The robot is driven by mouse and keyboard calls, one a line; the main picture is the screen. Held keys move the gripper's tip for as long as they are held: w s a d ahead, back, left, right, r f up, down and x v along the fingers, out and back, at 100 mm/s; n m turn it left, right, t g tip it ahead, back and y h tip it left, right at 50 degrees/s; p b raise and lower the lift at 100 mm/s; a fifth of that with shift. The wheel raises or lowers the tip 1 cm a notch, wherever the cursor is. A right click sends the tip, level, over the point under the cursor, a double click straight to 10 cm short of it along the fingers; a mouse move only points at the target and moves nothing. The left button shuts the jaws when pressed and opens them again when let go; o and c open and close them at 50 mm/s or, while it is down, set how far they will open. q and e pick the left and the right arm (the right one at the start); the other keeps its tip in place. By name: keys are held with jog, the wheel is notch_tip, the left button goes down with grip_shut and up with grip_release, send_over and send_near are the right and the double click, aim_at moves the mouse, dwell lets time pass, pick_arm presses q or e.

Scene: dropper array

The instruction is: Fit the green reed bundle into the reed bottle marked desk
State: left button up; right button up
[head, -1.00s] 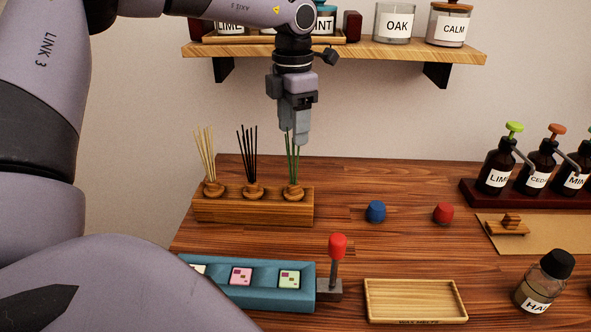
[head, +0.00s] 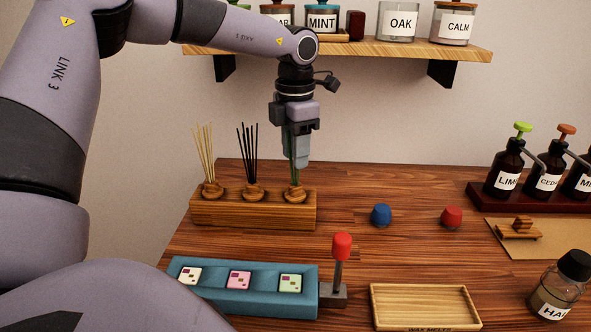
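The green reed bundle (head: 293,175) stands upright in a round wooden holder at the right end of a wooden block (head: 255,213). My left gripper (head: 297,163) points down over this bundle, with its fingers at the reeds and hiding their upper part. I cannot tell whether the fingers are closed on the reeds. A tan reed bundle (head: 206,157) and a black reed bundle (head: 248,157) stand in the other two holders. No bottle marked desk shows in view. My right gripper is not in view.
A teal tray (head: 240,296) with three tiles and a red-topped lever (head: 341,247) are in front. Blue (head: 381,215) and red (head: 451,217) knobs, a wooden tray (head: 425,308) and a dark-capped bottle (head: 560,285) are rightward. A jar shelf (head: 400,48) is above.

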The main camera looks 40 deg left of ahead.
pick_arm(q)
jog(key=shift+r+p, duration=2.3)
jog(key=shift+r, duration=2.25)
jog(key=shift+d, duration=0.1)
